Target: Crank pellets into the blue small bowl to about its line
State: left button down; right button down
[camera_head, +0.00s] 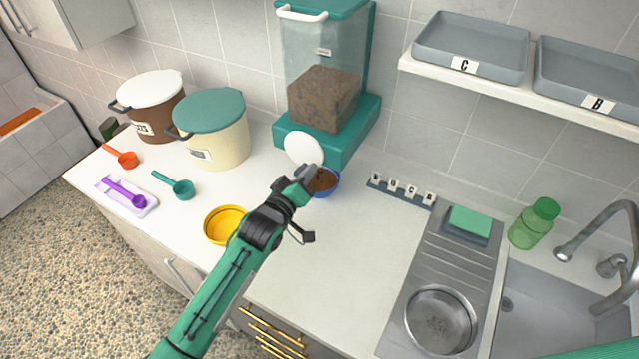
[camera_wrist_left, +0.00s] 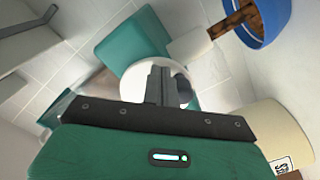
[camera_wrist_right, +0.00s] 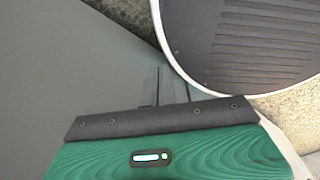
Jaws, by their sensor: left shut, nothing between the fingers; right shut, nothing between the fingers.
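The blue small bowl (camera_head: 333,190) stands on the counter under the dispenser's front, partly hidden by my left gripper. Brown pellets (camera_head: 321,180) lie in it; I cannot make out its line. The bowl also shows in the left wrist view (camera_wrist_left: 282,15). The dispenser has a clear hopper (camera_head: 322,55) holding a heap of brown pellets, a teal base (camera_head: 352,140) and a white round crank disc (camera_head: 302,148). My left gripper (camera_head: 304,176) is shut and empty in front of the disc. My right gripper (camera_wrist_right: 172,85) is shut and empty, outside the head view.
A yellow bowl (camera_head: 223,224) stands left of my left arm. Teal-lidded (camera_head: 209,110) and white-lidded (camera_head: 151,88) bins stand at the back left, with scoops in front. A labelled rack (camera_head: 402,193), steel drainer (camera_head: 420,262), green bottle (camera_head: 534,223) and sink lie right.

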pick_arm(q)
jog(key=shift+f, duration=0.1)
jog(key=shift+w+a+f, duration=0.2)
jog(key=shift+a+f, duration=0.05)
jog(key=shift+a, duration=0.1)
jog(key=shift+a, duration=0.1)
jog(key=shift+w+a+f, duration=0.25)
jog(key=shift+w+a, duration=0.05)
dwell(0.3)
jog(key=shift+w+a, duration=0.1)
jog(key=shift+a, duration=0.15)
